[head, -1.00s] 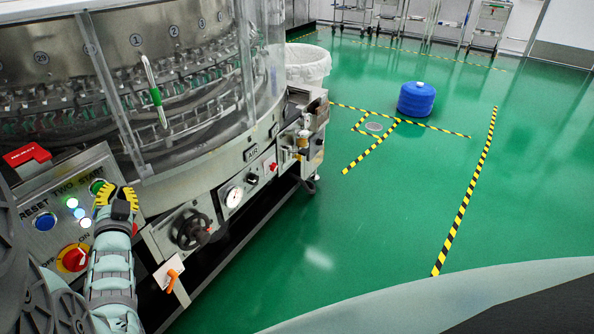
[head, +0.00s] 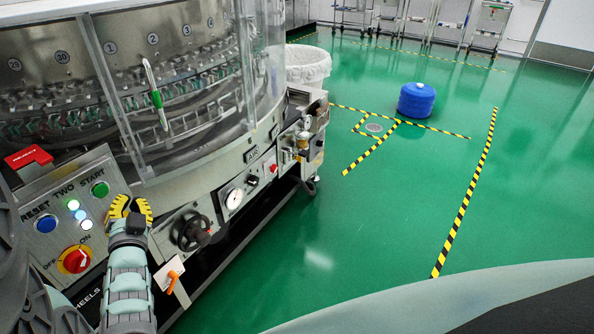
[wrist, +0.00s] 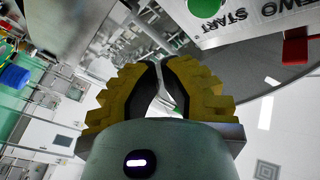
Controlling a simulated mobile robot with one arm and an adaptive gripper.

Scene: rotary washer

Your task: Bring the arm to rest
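My gripper (head: 131,201), with yellow ribbed fingers and dark pads, hangs beside the right edge of the control panel (head: 70,213), below and right of the green START button (head: 100,188). It stands apart from the button. In the wrist view the two fingers (wrist: 160,65) lie close together with a narrow gap between the pads; nothing is seen held. The START button also shows in the wrist view (wrist: 204,5), beyond the right finger. The washer (head: 190,160) stands at the left behind its clear guard.
An orange-handled valve (head: 171,280) sits below right. A blue round container (head: 416,100) stands on open green floor.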

